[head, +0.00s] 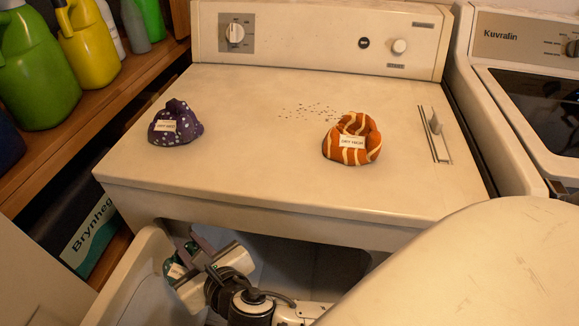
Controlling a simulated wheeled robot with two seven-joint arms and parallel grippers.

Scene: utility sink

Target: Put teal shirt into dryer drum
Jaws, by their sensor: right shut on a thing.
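The teal shirt (173,267) shows as small teal patches with a white label at the lower left of the head view; most of it is hidden by the gripper. My right gripper (186,264) is shut on it, just inside the open door and in front of the dryer. The dryer (270,200) is a cream machine with a flat top and a control panel at the back. Its dark front opening (315,262) shows under the top edge; the drum's depth is mostly hidden. My left gripper is not in view.
The open door (150,275) stands at the lower left. A purple dotted cloth (176,124) and an orange striped cloth (352,139) lie on the dryer top. Bottles (85,42) stand on a wooden shelf at left; another machine (530,80) is at right.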

